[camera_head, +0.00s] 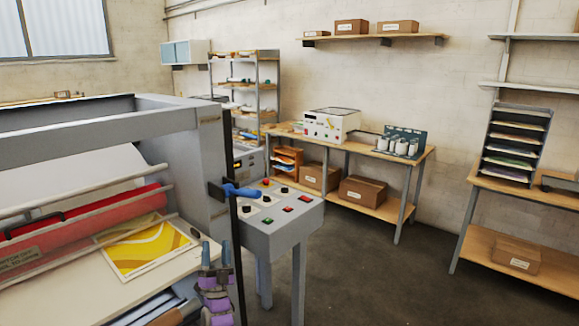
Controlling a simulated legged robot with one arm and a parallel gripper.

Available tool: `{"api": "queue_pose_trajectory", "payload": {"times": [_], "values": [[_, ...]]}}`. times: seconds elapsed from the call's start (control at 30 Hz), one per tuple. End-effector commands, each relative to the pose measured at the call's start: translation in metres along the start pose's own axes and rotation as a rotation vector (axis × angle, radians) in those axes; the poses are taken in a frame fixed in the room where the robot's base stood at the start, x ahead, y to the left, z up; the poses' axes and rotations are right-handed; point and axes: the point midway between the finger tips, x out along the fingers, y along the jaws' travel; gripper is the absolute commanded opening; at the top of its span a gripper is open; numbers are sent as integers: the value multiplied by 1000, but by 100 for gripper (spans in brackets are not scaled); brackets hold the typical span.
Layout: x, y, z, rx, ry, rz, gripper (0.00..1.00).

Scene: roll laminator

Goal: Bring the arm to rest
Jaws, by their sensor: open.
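My gripper (216,256) shows at the bottom of the head view, left of centre. Its two fingers point up and stand apart, with nothing seen between them. Purple parts of my arm show just below it, and the rest of the arm is out of the picture. The gripper appears in front of the right end of the laminator's feed table (75,301). I cannot tell whether it touches the table. A dark upright bar (237,265) with a blue handle (240,191) stands just right of the gripper.
The laminator's grey frame (186,150) and red roller (90,222) fill the left, with a yellow printed sheet (143,247) on the table. A control box (285,235) with buttons stands right of the bar. Open floor (375,280) lies further right, before the benches.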

Motion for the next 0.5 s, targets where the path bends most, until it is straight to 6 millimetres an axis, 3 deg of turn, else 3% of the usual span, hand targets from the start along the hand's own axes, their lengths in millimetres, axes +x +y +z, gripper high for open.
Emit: {"api": "queue_pose_trajectory", "payload": {"times": [0.27,0.5], "values": [[55,13,15,-120,-245,-28,60],[90,45,14,-268,-510,1,60]]}}
